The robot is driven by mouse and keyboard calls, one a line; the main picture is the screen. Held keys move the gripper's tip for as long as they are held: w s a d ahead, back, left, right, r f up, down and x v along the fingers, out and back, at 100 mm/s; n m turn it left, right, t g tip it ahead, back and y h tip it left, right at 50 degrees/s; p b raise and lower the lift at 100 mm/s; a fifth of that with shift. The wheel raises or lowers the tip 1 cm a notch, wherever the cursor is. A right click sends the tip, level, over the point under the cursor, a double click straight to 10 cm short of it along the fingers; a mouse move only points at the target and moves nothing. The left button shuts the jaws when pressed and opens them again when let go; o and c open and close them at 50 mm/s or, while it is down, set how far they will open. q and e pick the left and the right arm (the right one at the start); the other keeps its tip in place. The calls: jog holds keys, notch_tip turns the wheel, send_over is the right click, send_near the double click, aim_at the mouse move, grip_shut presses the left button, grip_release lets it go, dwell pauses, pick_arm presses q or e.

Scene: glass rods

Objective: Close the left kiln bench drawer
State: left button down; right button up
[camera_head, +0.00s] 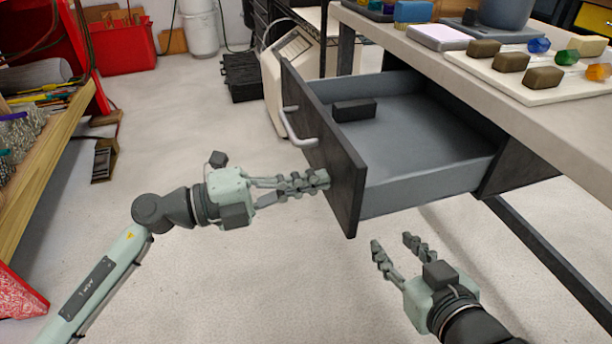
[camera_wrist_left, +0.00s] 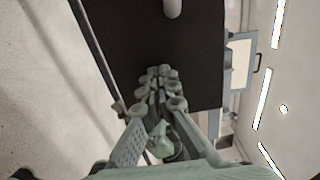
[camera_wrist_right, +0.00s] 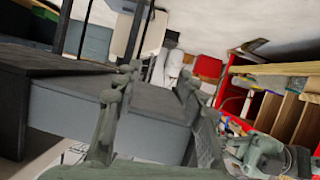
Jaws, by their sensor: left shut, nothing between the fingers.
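The kiln bench drawer (camera_head: 430,191) is pulled well out from under the bench top, with its dark front panel facing left. A light bar handle (camera_head: 292,128) is on that panel. A dark block (camera_head: 354,110) lies inside the drawer. My left gripper (camera_head: 322,178) is shut and empty, its fingertips at the lower near part of the drawer front; I cannot tell if they touch. The left wrist view shows the shut fingers (camera_wrist_left: 162,78) before the dark panel (camera_wrist_left: 150,40). My right gripper (camera_head: 392,243) is open and empty, below and in front of the drawer's near side.
The bench top (camera_head: 440,65) holds a white board (camera_head: 530,85) with several dark blocks and coloured glass pieces. A red and wooden shelf (camera_head: 50,150) stands at the left. A beige case (camera_head: 290,80) stands behind the drawer.

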aim_at(331, 176)
dwell(0.4)
pick_arm(q)
jog(key=p+x, duration=0.2)
jog(key=x, duration=0.1)
jog(key=shift+r, duration=0.2)
jog(key=p+x, duration=0.2)
jog(key=x, duration=0.2)
pick_arm(e)
jog(key=s+d+f+m+g+h, duration=0.1)
jog(key=s+d+f+g+h, duration=0.1)
jog(key=s+d+f+g, duration=0.4)
jog(key=s+d+f+m+g+h, duration=0.1)
jog(key=s+d+f+g+h, duration=0.2)
jog(key=s+d, duration=0.4)
pick_arm(q)
jog(key=p+x, duration=0.3)
jog(key=x, duration=0.5)
jog(key=shift+d, duration=0.1)
jog(key=x, duration=0.4)
jog(key=p+x, duration=0.1)
jog(key=x, duration=0.3)
jog(key=shift+f, duration=0.25)
jog(key=shift+x, duration=0.85)
pick_arm(e)
notch_tip(331, 176, down, 10)
jog(key=w, duration=0.1)
jog(key=shift+w+a+g+y, duration=0.3)
jog(key=shift+w+g+y, duration=0.1)
pick_arm(q)
jog(key=shift+d+r, duration=0.1)
